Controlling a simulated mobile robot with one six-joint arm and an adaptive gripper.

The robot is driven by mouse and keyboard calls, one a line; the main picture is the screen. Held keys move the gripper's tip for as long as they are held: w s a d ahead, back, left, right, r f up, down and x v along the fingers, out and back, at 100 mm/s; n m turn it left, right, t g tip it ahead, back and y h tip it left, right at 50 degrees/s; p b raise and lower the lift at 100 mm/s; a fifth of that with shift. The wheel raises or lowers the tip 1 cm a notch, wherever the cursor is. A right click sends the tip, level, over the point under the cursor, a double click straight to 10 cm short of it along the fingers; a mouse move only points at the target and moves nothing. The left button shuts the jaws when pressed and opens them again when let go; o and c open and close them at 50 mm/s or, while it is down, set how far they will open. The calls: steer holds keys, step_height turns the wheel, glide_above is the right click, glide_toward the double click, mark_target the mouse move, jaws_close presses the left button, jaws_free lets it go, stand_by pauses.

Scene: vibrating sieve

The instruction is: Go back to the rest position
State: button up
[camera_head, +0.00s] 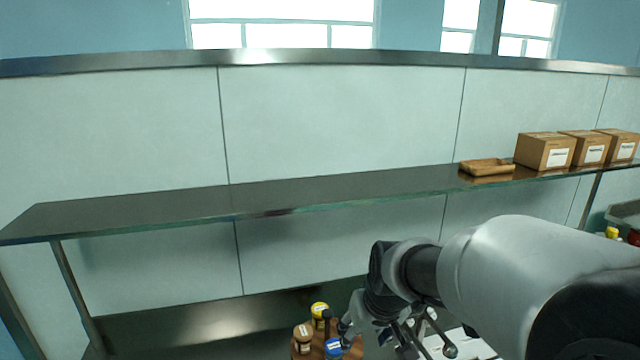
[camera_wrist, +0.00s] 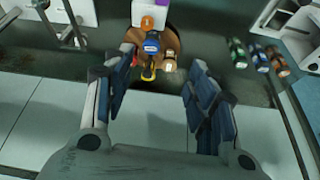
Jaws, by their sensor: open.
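My gripper (camera_wrist: 152,90) is open and empty in the wrist view, its two blue-grey fingers wide apart. Beyond the fingertips is a round wooden stand (camera_wrist: 178,22) holding several small containers. Among them are a blue-capped one (camera_wrist: 151,44), an orange-and-white one (camera_wrist: 148,22) and a brown one with a pale label (camera_wrist: 169,62). In the head view, my arm comes in from the right, and its wrist end is beside the same group at the bottom. A yellow-capped bottle (camera_head: 320,309) and a brown bottle (camera_head: 303,338) show there. The fingertips are hard to make out in that view.
A long glass-like shelf (camera_head: 150,207) runs above the work surface. It carries a wooden tray (camera_head: 487,167) and cardboard boxes (camera_head: 545,151) at the right. Several coloured bottles (camera_wrist: 261,57) lie at the right in the wrist view. Metal equipment (camera_wrist: 75,15) stands at its upper left.

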steer(key=s+d+r+m+b, duration=0.1)
steer(key=s+d+b, duration=0.1)
steer(key=s, duration=1.1)
steer(key=s+d+m+h+b, duration=0.1)
steer(key=s+d+b, duration=0.1)
steer(key=s, duration=1)
steer(key=shift+s+d+r, duration=0.35)
steer(key=shift+d, duration=0.45)
steer(key=shift+o, duration=0.3)
